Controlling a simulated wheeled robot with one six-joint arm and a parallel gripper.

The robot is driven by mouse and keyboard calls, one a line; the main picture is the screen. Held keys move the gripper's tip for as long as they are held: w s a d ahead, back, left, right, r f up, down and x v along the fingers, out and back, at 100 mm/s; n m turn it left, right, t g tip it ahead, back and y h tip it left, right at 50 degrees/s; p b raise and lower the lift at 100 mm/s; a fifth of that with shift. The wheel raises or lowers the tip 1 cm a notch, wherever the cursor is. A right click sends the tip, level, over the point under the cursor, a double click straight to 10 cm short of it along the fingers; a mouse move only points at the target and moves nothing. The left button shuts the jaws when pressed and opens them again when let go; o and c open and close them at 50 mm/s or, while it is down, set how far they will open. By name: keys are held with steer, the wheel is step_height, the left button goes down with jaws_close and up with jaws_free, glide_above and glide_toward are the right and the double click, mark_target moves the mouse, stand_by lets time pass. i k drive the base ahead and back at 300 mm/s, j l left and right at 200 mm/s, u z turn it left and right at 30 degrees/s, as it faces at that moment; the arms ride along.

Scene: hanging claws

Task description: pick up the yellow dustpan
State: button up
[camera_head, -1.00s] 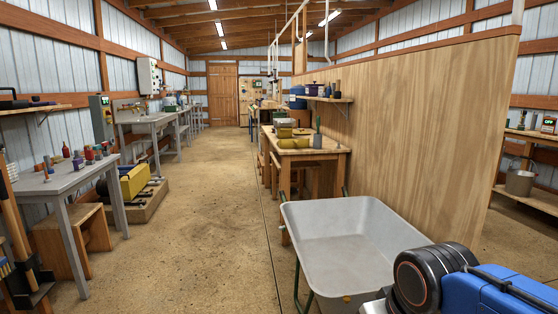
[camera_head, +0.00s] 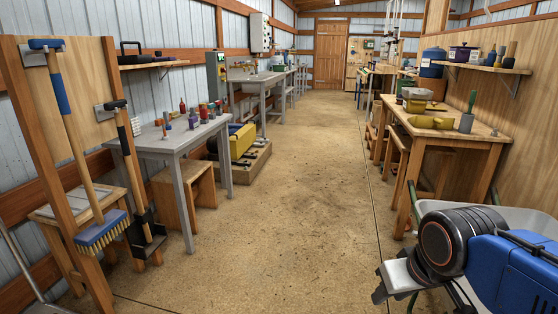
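A yellow object (camera_head: 433,121) lies on the wooden table (camera_head: 490,131) at the right; it may be the dustpan, but it is too small to tell for sure. My gripper (camera_head: 384,288) shows at the lower right below my black and blue arm, over the edge of the wheelbarrow. It is well apart from the yellow object. Its fingers are only partly visible, so I cannot tell whether it is open or shut, and nothing shows held in it.
A grey wheelbarrow (camera_head: 440,207) stands at the right front, partly behind my arm. A broom (camera_head: 101,232) hangs on a rack at the left. A grey table (camera_head: 165,147) and a wooden stool (camera_head: 176,188) stand behind it. The middle floor is clear.

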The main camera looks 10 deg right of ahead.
mark_target(417, 121)
steer(key=i, duration=0.85)
steer(key=i+j+z, duration=0.15)
steer(key=i, duration=0.75)
